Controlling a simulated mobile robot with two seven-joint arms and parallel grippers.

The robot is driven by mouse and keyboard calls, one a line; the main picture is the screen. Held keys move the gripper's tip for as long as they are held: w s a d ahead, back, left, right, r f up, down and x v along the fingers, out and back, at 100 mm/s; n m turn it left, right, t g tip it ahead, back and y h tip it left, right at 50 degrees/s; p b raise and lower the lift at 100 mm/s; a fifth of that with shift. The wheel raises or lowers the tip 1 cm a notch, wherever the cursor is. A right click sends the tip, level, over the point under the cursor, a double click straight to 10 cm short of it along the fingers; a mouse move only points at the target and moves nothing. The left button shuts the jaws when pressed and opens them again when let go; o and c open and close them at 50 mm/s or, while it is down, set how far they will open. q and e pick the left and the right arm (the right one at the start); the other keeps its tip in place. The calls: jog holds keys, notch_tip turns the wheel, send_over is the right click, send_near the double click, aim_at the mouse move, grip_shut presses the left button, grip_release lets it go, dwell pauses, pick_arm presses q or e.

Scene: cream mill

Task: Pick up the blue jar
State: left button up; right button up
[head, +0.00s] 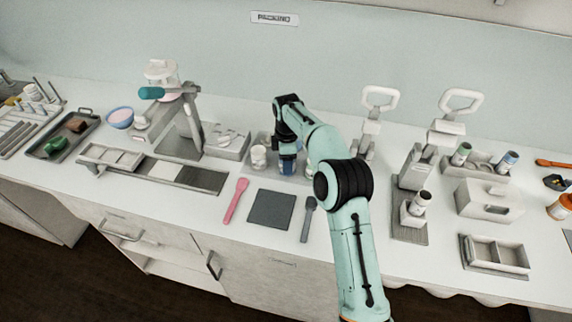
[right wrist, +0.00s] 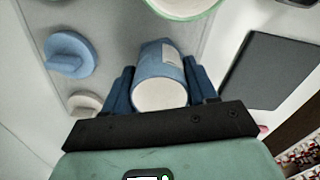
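The blue jar (right wrist: 160,60) stands between the two blue fingers of my right gripper (right wrist: 161,88) in the right wrist view. It has a pale label on its side and a white round top facing the camera. Both fingers appear to touch its sides, so the gripper looks shut on it. In the head view the jar (head: 288,166) shows below my right gripper (head: 287,150), partly hidden by it. Whether the jar still rests on its support cannot be told. My left gripper is not in view.
A white jar (head: 258,157) stands just left of the blue jar. A blue knobbed lid (right wrist: 68,53) and a pale lid (right wrist: 85,102) lie nearby. A dark mat (head: 271,208), a pink spatula (head: 236,200) and a grey spatula (head: 308,218) lie in front. A press stands further left (head: 185,115).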

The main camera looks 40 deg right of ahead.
jog(key=shift+c, duration=0.2)
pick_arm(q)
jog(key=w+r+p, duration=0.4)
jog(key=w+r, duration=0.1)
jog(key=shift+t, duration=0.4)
pick_arm(e)
notch_tip(320, 180, up, 20)
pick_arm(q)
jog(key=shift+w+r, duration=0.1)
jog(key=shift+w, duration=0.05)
